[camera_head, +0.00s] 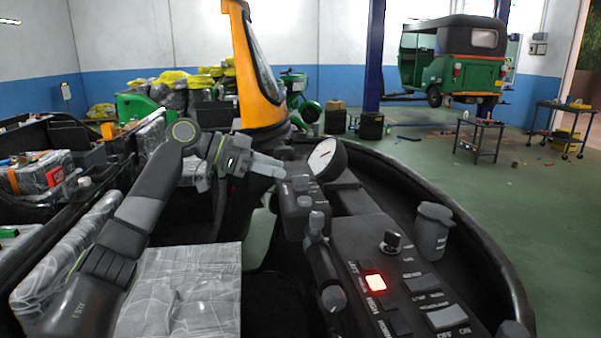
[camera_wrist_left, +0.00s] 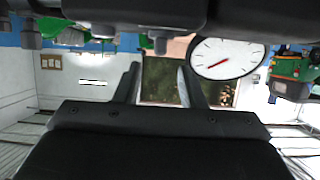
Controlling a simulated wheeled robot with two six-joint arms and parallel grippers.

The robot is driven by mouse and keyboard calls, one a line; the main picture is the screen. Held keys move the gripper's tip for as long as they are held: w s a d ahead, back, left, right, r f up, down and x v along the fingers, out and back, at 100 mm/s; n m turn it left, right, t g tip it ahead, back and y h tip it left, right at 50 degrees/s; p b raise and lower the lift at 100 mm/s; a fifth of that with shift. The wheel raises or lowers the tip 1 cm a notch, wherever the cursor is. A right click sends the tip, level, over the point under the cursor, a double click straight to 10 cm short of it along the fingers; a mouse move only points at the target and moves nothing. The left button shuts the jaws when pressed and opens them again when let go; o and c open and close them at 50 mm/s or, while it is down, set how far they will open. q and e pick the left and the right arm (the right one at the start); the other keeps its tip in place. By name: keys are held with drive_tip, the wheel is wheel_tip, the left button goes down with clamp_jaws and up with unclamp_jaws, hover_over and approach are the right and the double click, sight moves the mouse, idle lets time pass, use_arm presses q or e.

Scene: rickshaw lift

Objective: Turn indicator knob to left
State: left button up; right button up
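A black knob (camera_head: 391,241) with a light-coloured base stands on the dark control panel (camera_head: 350,240), at the right of the head view. I take it for the indicator knob, but its label is too small to read. My left gripper (camera_head: 280,168) is up and to the left of this knob, well apart from it, beside the round white gauge (camera_head: 325,160). In the left wrist view the two fingers of this gripper (camera_wrist_left: 158,75) are apart with nothing between them, and the gauge (camera_wrist_left: 228,58) shows beside them. My right gripper is not in view.
A lit red button (camera_head: 375,282) and several dark switches sit below the knob. A dark handlebar-like part (camera_head: 325,265) stands left of the panel. A grey cup-shaped part (camera_head: 432,230) stands to its right. A green and black rickshaw (camera_head: 460,60) is at the back.

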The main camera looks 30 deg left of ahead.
sight(299, 176)
use_arm(q)
drive_tip(key=p+x, duration=0.1)
drive_tip(key=x, duration=0.6)
clamp_jaws()
